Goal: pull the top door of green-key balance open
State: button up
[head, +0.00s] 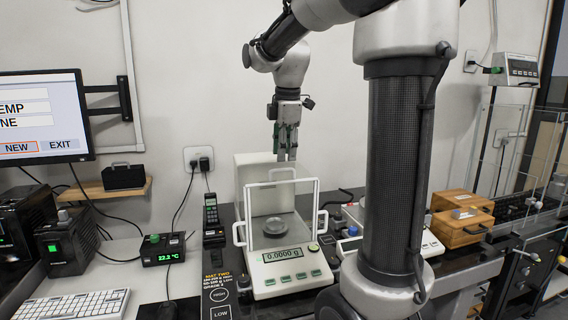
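The green-key balance (292,272) stands on the dark bench, its display reading 0.0000 g above a row of green keys. Its clear draft shield has white frame edges and side handles, and a round pan (275,226) shows inside. A small white handle (271,174) shows at the top of the shield, just below the fingers. My gripper (286,155) hangs pointing down above the top of the balance. Its fingers are close together; I cannot tell whether they are open or shut, or touch the handle.
A second balance (347,246) stands to the right, partly hidden behind my arm. A black handset (211,212) stands at left, beside a temperature box (163,249). Wooden boxes (462,229) are at right. The wall behind is bare near the gripper.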

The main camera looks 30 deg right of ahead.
aim_at(284, 170)
jog(key=shift+w+d+f, duration=0.1)
jog(key=shift+w+f, duration=0.1)
jog(key=shift+f, duration=0.9)
jog(key=shift+w+f, duration=0.2)
jog(key=shift+f, duration=0.9)
grip_shut()
